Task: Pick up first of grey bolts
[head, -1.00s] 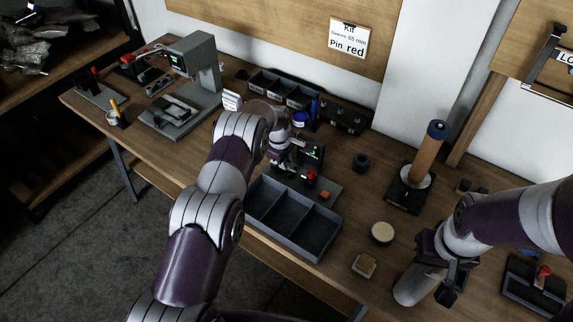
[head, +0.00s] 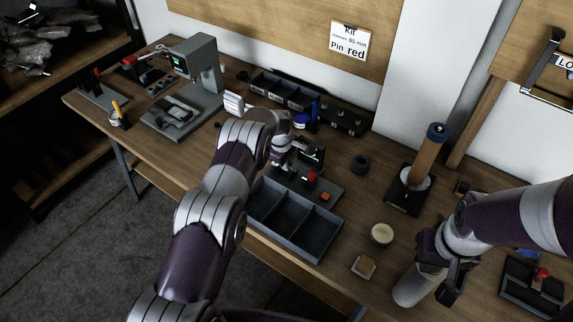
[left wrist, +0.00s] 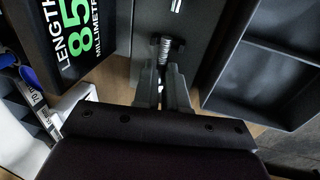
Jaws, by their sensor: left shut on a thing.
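My left gripper (left wrist: 163,85) is shut on a grey threaded bolt (left wrist: 162,50) in the left wrist view. The bolt extends beyond the fingertips, beside a dark block, and its far end touches or sits near a dark part. I cannot tell whether the bolt is clear of the gauge. In the head view my left gripper (head: 284,160) is over the gauge (head: 311,156), and the arm hides part of it. My right gripper (head: 452,278) is beside a grey cylinder (head: 412,288) at the lower right; its jaws are unclear.
The gauge display (left wrist: 75,28) reads 85 millimetres. A grey three-compartment tray (head: 335,238) lies in front of it and looks empty. Behind are a black bin row (head: 290,92) and a black rack (head: 342,120). A wooden post on a black base (head: 405,195) stands right.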

